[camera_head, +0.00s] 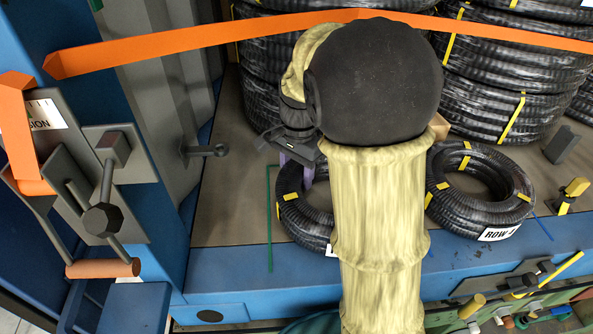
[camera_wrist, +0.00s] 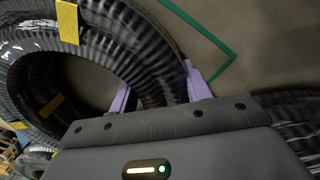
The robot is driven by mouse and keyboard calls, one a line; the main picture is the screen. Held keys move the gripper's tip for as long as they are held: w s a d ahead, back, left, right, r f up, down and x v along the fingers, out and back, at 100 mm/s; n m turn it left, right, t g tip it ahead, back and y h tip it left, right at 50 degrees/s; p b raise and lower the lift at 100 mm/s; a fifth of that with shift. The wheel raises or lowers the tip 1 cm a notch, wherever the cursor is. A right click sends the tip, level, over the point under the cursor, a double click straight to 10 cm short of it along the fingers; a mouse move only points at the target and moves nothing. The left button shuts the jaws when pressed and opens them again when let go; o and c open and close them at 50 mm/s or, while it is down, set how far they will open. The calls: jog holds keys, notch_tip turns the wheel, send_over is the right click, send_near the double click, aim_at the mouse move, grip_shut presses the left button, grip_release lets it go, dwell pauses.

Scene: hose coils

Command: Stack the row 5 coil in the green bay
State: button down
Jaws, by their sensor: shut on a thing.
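A black ribbed hose coil with yellow bands (camera_head: 300,215) is partly hidden behind my arm in the head view. Its white label is mostly covered, so the row number cannot be read. My gripper (camera_head: 296,168) is shut on this coil's ring, with a purple finger on each side. In the wrist view the coil (camera_wrist: 110,48) lies between the fingers (camera_wrist: 160,90). A thin green outline (camera_head: 269,225) on the deck marks the bay left of the coil; its corner also shows in the wrist view (camera_wrist: 230,62). Whether the coil touches the deck cannot be told.
A second coil (camera_head: 505,207) with a partly legible ROW label lies right of my arm. Tall coil stacks (camera_head: 510,75) stand behind. An orange strap (camera_head: 190,40) crosses above. A blue post with grey latch hardware (camera_head: 112,190) stands left. The blue edge (camera_head: 230,268) runs along the front.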

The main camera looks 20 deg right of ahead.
dwell(0.3)
jog(key=c, duration=0.6)
grip_release()
jog(key=shift+f, duration=0.1)
jog(key=shift+r, duration=0.2)
jog(key=shift+d+r+p, duration=0.15)
jog(key=shift+r+p, duration=2.9)
jog(key=shift+r, duration=0.3)
jog(key=shift+w, duration=0.1)
notch_tip(320, 180, up, 17)
jog(key=b, duration=0.4)
jog(key=shift+w+d+r, duration=0.15)
jog(key=shift+w+d, duration=0.15)
jog(key=shift+d, duration=0.1)
